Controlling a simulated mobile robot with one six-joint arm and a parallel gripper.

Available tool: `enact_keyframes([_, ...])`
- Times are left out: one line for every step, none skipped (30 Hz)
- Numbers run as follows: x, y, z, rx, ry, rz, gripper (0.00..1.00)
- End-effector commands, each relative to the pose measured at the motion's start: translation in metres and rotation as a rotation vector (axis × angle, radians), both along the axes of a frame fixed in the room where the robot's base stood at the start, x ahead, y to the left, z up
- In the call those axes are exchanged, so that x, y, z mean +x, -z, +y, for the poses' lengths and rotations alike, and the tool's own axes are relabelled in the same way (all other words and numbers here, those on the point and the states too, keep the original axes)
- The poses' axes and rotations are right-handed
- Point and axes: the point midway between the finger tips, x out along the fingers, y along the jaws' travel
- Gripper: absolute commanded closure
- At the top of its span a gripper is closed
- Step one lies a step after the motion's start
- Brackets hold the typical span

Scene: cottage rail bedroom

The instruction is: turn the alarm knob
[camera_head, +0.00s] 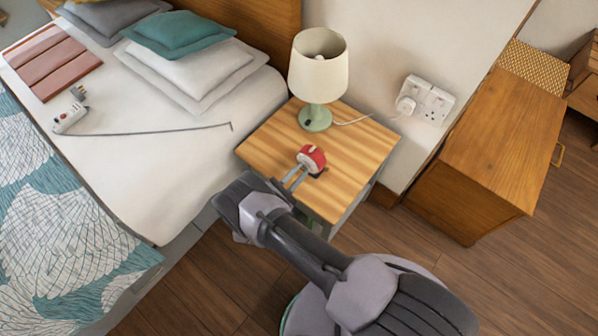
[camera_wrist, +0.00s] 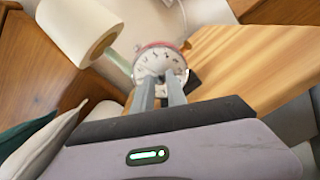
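A red alarm clock (camera_head: 311,158) stands on the wooden bedside table (camera_head: 345,137). In the wrist view the clock (camera_wrist: 152,57) shows a pale round face with dark marks and a red top. My gripper (camera_head: 291,176) reaches up to the clock from the lower left. In the wrist view its two grey fingers (camera_wrist: 162,80) are apart, with their tips in front of the lower part of the face. A small greyish patch shows between the tips. I cannot make out the alarm knob, nor whether the fingers touch the clock.
A lamp (camera_head: 318,75) with a cream shade stands behind the clock, its cord running to a wall socket (camera_head: 425,101). A wooden cabinet (camera_head: 500,140) stands at right.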

Motion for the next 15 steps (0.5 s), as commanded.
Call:
enact_keyframes([-0.0002,0.0001,-0.0001,0.000,0.000,0.000,1.00])
enact_keyframes([-0.0002,0.0002,0.0000,0.000,0.000,0.000,1.00])
enact_keyframes([-0.0002,0.0002,-0.0001,0.000,0.000,0.000,1.00])
enact_keyframes([-0.0003,0.0002,0.0000,0.001,0.000,-0.001,1.00])
enact_keyframes([-0.0003,0.0003,0.0000,0.002,0.000,-0.001,1.00])
enact_keyframes([-0.0003,0.0004,-0.0001,0.005,0.000,-0.004,1.00])
enact_keyframes([-0.0003,0.0005,0.0000,0.008,0.000,-0.006,1.00])
enact_keyframes([-0.0003,0.0006,-0.0001,0.012,0.000,-0.009,1.00])
enact_keyframes([-0.0003,0.0009,-0.0001,0.019,0.000,-0.015,1.00])
enact_keyframes([-0.0003,0.0011,-0.0001,0.026,0.000,-0.020,1.00])
enact_keyframes([-0.0004,0.0012,-0.0001,0.035,0.000,-0.028,1.00])
enact_keyframes([-0.0003,0.0015,-0.0001,0.049,0.000,-0.038,1.00])
enact_keyframes([-0.0003,0.0017,0.0000,0.062,0.000,-0.049,1.00])
enact_keyframes([-0.0002,0.0017,0.0001,0.076,0.000,-0.059,1.00])
enact_keyframes([0.0000,0.0019,0.0004,0.097,0.000,-0.076,1.00])
